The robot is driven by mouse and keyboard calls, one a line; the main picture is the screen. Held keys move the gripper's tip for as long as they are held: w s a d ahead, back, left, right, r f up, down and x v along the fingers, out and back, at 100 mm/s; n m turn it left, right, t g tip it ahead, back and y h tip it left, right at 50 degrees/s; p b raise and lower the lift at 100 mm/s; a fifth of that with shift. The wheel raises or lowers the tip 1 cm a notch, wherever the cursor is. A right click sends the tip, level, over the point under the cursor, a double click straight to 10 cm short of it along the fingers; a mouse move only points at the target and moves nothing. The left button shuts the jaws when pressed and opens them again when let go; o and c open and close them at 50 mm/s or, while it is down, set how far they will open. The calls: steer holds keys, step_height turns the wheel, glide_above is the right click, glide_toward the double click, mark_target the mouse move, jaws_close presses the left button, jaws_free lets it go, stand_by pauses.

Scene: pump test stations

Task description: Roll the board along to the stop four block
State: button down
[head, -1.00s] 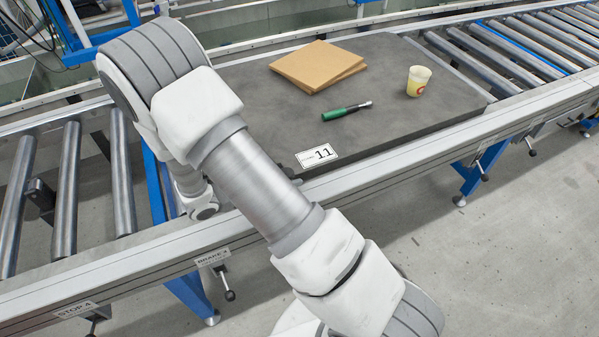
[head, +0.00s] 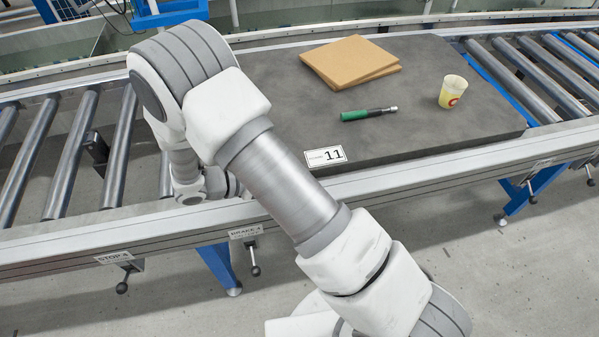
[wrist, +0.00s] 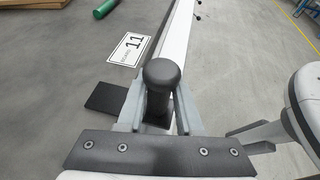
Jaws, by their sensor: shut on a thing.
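The board (head: 420,115) is a dark grey slab lying flat on the roller conveyor, with a white "11" label (head: 325,155) at its near left corner. The label also shows in the wrist view (wrist: 131,50). My gripper (wrist: 160,100) is shut on a dark round-topped peg (wrist: 161,72) by the board's near edge. In the head view my arm hides the gripping point. A "STOP 4" plate (head: 115,257) is on the near rail, left of my arm. A small dark block (head: 97,147) stands between the rollers above it, apart from the board.
A cardboard stack (head: 350,62), a green-handled tool (head: 368,114) and an upright yellow cup (head: 452,92) rest on the board. Bare rollers (head: 70,155) lie to the left. A "BRAKE 4" plate (head: 246,231) with a lever hangs on the near rail (head: 420,180).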

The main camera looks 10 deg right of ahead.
steer(key=shift+s+a+b, duration=0.2)
steer(key=shift+a, duration=1.95)
steer(key=shift+s+a+b, duration=0.15)
steer(key=shift+s+a, duration=0.05)
steer(key=shift+a, duration=1.95)
steer(key=shift+f, duration=0.1)
steer(key=a+b, duration=0.1)
steer(key=a, duration=0.4)
steer(key=a+b, duration=0.1)
steer(key=a, duration=0.4)
steer(key=s+a+b, duration=0.1)
steer(key=a+b, duration=0.1)
steer(key=a, duration=0.3)
steer(key=shift+s+a, duration=0.1)
steer(key=shift+a, duration=0.15)
